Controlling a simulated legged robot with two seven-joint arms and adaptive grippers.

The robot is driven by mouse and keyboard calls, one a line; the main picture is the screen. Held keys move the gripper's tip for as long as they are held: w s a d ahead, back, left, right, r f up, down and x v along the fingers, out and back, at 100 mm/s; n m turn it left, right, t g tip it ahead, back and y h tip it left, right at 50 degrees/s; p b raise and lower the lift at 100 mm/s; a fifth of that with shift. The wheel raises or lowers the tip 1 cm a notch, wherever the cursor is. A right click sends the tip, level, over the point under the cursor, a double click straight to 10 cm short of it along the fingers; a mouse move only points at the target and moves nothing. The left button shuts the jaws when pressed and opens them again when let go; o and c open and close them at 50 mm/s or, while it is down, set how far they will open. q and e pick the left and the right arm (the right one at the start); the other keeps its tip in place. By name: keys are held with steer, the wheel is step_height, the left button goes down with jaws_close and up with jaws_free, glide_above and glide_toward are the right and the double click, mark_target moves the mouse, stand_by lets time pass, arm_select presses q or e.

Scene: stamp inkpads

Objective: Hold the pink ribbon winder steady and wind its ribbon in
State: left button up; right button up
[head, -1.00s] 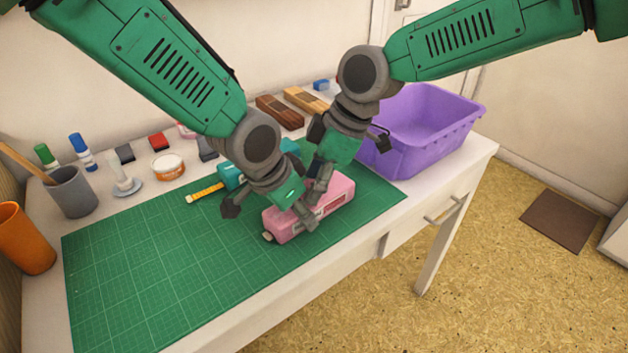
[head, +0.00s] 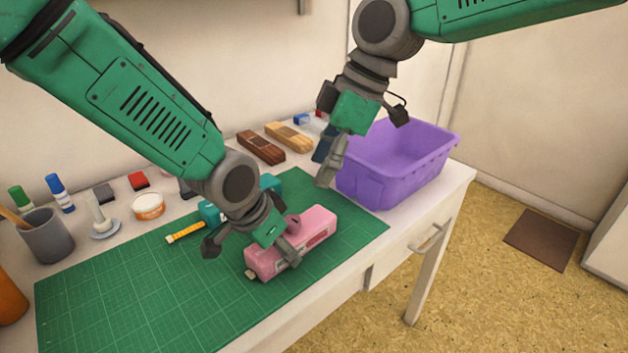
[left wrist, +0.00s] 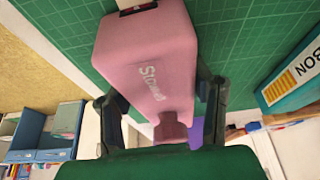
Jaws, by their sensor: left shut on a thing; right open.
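The pink ribbon winder (head: 315,222) lies on the green cutting mat (head: 130,290) near its front right part. A small pale tab (head: 250,273) shows at its left end, and a round knob (head: 293,222) on its top. My left gripper (head: 282,246) is shut on the winder. In the left wrist view, its fingers lie on both sides of the pink body (left wrist: 155,60), which bears white lettering. How much ribbon is out cannot be told.
A purple bin (head: 395,180) stands at the right. Two wooden blocks (head: 262,147), a jar, ink pads and a grey cup (head: 46,237) line the back. The mat's left part is clear.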

arm_select(q)
steer(key=o, duration=1.3)
